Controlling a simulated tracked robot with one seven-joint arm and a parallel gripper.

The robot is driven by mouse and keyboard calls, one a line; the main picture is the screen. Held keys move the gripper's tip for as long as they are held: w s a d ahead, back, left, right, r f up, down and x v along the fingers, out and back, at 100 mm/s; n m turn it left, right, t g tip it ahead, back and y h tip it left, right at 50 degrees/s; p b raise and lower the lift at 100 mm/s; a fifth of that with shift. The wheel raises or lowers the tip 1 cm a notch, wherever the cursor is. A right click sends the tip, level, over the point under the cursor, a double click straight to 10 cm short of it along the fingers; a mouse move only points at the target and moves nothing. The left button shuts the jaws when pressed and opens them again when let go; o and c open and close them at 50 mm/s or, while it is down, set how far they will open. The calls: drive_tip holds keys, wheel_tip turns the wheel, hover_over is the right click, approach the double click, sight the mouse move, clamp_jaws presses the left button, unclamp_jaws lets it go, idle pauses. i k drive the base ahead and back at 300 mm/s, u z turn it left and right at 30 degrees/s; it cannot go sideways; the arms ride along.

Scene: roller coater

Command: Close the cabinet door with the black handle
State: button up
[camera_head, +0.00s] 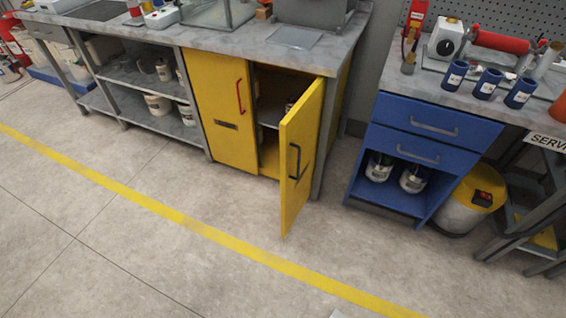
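The yellow cabinet door with the black handle (302,160) stands open, swung outward from the cabinet under the grey workbench. Its black handle (294,162) is a vertical bar on the door face. The open door shows part of the dark cabinet interior (270,105), with a shelf and an item partly hidden behind the door. To its left, a second yellow door (222,110) with a red handle (240,96) is shut. My gripper is not in view. A small pale shape at the bottom edge cannot be identified.
A blue drawer unit (424,137) with cans in its lower opening stands to the right. A yellow-topped bin (470,206) and a metal stand (535,205) are further right. Open shelves (140,80) are left. The floor (200,265) in front is clear, crossed by a yellow line (190,224).

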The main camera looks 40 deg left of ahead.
sight(300, 130)
drive_tip(key=z, duration=0.15)
drive_tip(key=i, duration=0.15)
drive_tip(key=u, duration=2)
drive_tip(key=i, duration=0.35)
drive_tip(key=u, duration=0.25)
drive_tip(key=i, duration=0.7)
drive_tip(key=z, duration=1.1)
drive_tip(key=k, duration=0.9)
